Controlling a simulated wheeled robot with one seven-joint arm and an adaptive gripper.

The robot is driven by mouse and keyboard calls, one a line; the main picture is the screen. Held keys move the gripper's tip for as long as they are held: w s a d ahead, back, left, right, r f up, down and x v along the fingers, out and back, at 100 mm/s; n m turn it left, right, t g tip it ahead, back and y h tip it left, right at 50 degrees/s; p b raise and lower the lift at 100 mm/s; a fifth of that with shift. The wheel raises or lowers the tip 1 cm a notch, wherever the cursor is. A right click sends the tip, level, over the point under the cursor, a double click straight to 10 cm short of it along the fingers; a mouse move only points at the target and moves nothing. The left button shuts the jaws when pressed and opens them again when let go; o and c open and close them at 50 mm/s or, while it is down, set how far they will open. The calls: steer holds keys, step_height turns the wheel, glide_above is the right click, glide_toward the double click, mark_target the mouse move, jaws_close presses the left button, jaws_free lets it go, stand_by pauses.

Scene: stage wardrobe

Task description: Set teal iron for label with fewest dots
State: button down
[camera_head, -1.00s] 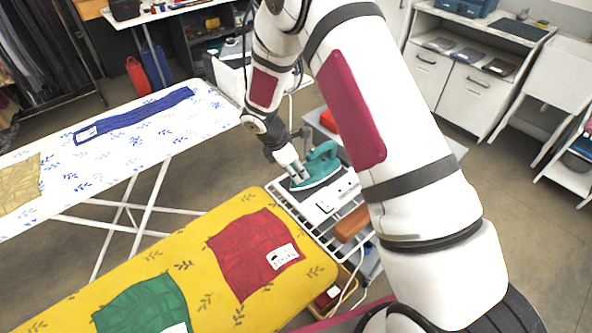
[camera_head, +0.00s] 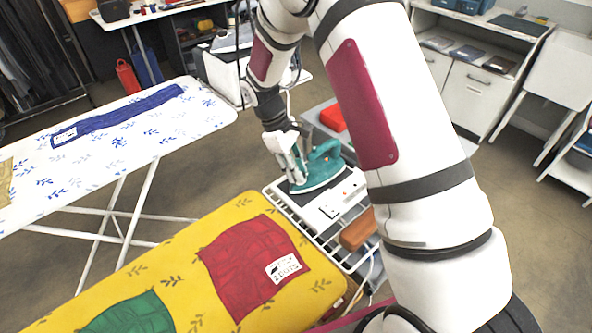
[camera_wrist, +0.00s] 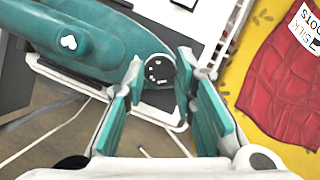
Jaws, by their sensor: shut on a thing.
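The teal iron (camera_head: 322,170) rests on the white wire-framed stand beside the yellow ironing board; in the wrist view its teal body (camera_wrist: 90,40) fills the upper left. My gripper (camera_head: 298,170) is at the iron's near-left end. In the wrist view my gripper (camera_wrist: 160,72) has its teal-padded fingers on either side of the iron's round dark dial (camera_wrist: 160,71), closed on it. The dial's marks are too small to read surely.
The yellow board (camera_head: 190,270) also bears a green cloth (camera_head: 135,315). A white patterned board (camera_head: 150,140) holds a blue cloth (camera_head: 120,115) and a tan cloth (camera_head: 5,180). A brown block (camera_head: 357,230) and a red object (camera_head: 333,117) lie near the iron.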

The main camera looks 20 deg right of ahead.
steer(key=shift+m, duration=0.5)
steer(key=c, duration=1.3)
jaws_free()
steer(key=v, duration=1.2)
steer(key=shift+w+d, duration=0.1)
steer(key=shift+d, duration=0.2)
steer(key=shift+r+y, duration=0.1)
steer(key=shift+y, duration=0.2)
